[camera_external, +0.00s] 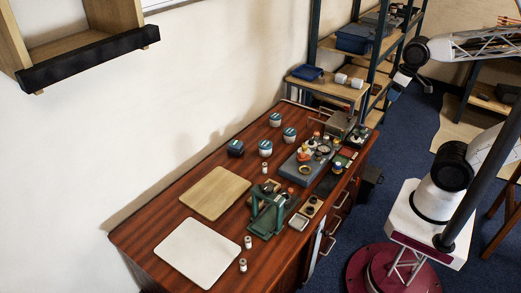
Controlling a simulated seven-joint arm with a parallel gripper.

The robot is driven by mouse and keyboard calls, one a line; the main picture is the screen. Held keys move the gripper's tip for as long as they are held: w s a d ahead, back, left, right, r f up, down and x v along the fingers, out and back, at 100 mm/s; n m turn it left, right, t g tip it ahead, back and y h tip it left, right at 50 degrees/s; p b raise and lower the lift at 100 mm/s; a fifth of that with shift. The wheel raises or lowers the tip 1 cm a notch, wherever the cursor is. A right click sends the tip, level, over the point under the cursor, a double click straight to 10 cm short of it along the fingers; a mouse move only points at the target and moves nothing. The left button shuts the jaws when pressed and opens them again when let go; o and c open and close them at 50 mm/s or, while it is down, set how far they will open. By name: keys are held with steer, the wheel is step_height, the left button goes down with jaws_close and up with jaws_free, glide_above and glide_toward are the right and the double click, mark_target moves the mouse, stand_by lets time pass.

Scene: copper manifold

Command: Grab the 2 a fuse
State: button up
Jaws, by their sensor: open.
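I cannot tell which object is the 2 A fuse, as no marking is readable. Small pale cylinders with dark ends stand on the wooden desk (150,240): one near the middle (264,168), one right of the white board (248,242) and one at the front edge (242,265).
A wooden board (216,192) and a white board (197,252) lie on the desk. A green device (268,215) stands at the middle front. A grey tray (302,167) holds several small items. Blue-lidded jars (265,148) stand behind. A shelf rack (375,50) stands behind the desk.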

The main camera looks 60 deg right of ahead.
steer(key=w+a+f+m+g+y, duration=0.1)
steer(key=w+a+f+m+y, duration=0.4)
steer(key=w+a, duration=0.45)
steer(key=w+a+f+m+g+y, duration=0.1)
steer(key=w+a+f+m+y, duration=0.4)
steer(key=w, duration=0.8)
steer(key=w+a+f+m+t+y, duration=0.1)
steer(key=w+a+f+m+t, duration=0.1)
steer(key=w+f+m, duration=0.4)
steer(key=w+a+f+m+t+y, duration=0.1)
steer(key=w+a+f+m, duration=0.3)
steer(key=w+f, duration=0.7)
step_height(320, 180, down, 2)
steer(key=shift+a+f+m+t+y, duration=0.3)
steer(key=shift+m+t, duration=0.4)
steer(key=shift+m, duration=0.4)
steer(key=shift+w, duration=0.1)
glide_toward(265, 169)
steer(key=shift+w+a+f, duration=0.1)
steer(key=shift+w+a, duration=0.55)
steer(key=shift+a, duration=0.2)
steer(key=shift+w+a+f, duration=0.1)
steer(key=shift+w+a, duration=0.5)
steer(key=shift+a, duration=0.25)
steer(key=shift+a, duration=0.1)
